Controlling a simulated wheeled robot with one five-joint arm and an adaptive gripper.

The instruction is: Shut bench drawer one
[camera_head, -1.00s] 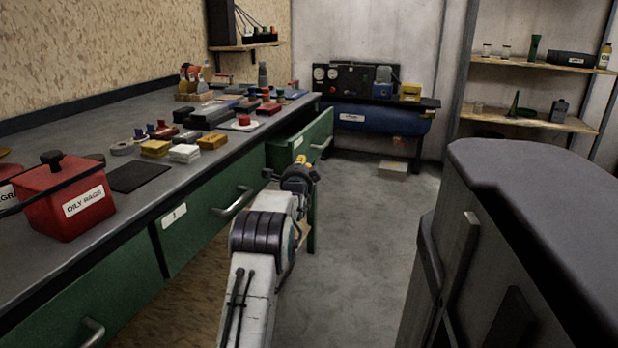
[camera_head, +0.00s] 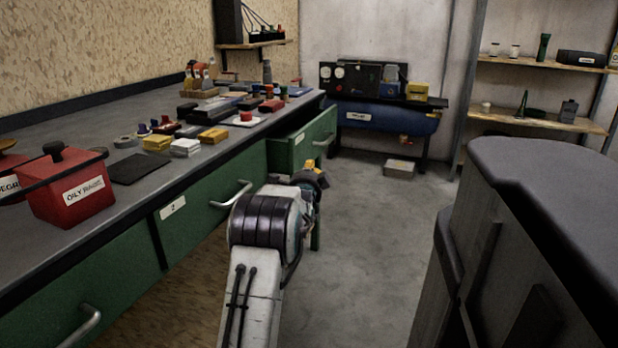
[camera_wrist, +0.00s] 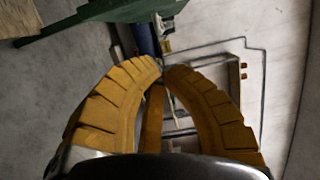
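The far bench drawer (camera_head: 302,147) is green with a metal handle and stands pulled out from the bench. I cannot read its label. The nearer green drawer (camera_head: 198,217), with a label that looks like 2, sits flush in the bench front. My gripper (camera_head: 313,167) is at the end of my outstretched arm, close to the open drawer's front in the picture; I cannot tell whether they touch. In the wrist view, the yellow fingers (camera_wrist: 161,66) curve together at the tips with nothing seen between them. A green panel (camera_wrist: 105,18), likely the drawer, shows at the top.
The bench top holds a red oily-rags can (camera_head: 70,190), a dark mat (camera_head: 140,167) and several small boxes. A grey-topped cabinet (camera_head: 545,185) stands close on the right. A blue tank unit (camera_head: 385,117) is at the back wall. Floor (camera_head: 375,240) is clear between bench and cabinet.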

